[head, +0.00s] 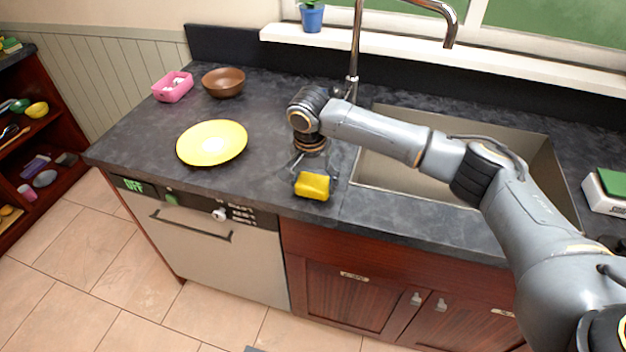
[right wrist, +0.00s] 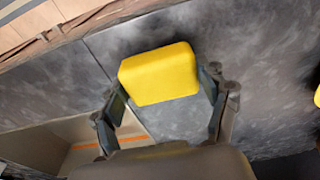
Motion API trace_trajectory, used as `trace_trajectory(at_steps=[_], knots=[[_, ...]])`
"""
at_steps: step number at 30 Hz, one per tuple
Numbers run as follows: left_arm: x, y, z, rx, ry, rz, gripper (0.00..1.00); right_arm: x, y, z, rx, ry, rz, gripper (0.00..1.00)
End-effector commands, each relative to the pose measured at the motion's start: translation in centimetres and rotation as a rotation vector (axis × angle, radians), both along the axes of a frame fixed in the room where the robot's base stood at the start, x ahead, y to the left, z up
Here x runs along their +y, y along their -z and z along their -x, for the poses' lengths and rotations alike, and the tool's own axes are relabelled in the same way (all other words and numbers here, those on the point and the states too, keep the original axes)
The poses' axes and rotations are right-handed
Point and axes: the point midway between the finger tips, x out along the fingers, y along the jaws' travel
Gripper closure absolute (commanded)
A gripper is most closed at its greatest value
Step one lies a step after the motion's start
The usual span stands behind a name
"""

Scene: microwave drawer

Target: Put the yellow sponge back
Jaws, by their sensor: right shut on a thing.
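The yellow sponge (head: 312,187) is between the fingers of my right gripper (head: 313,178) over the front part of the dark counter, left of the sink. In the right wrist view the sponge (right wrist: 158,73) sits between the two fingertips of the gripper (right wrist: 164,88), which is shut on it. The sponge looks close to the counter; I cannot tell whether it touches the surface. My left gripper is not in view.
The sink (head: 440,165) is right of the gripper, with a tall faucet (head: 355,50) behind. A yellow plate (head: 212,143), a brown bowl (head: 223,82) and a pink container (head: 173,87) stand on the left. Counter between plate and gripper is clear.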

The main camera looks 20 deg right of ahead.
Motion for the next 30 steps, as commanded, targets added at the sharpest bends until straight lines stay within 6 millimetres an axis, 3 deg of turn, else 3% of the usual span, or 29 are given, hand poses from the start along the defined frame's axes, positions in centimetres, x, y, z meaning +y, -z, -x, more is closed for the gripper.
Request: trace_trajectory(at_steps=[13,14,16,17,30], knots=[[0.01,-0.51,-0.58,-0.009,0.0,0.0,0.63,0.04,0.9,0.03,0.001,0.001,-0.001,0.51],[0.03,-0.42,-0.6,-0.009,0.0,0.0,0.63,0.04,0.89,0.0,-0.001,0.001,-0.001,0.2],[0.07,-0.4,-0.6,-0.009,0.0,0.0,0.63,0.03,0.89,-0.01,-0.001,0.001,-0.001,0.05],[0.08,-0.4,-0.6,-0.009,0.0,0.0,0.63,0.03,0.88,-0.01,-0.001,0.001,-0.001,0.03],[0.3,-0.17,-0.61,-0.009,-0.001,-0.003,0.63,0.08,0.29,-0.01,-0.002,0.001,-0.001,0.03]])
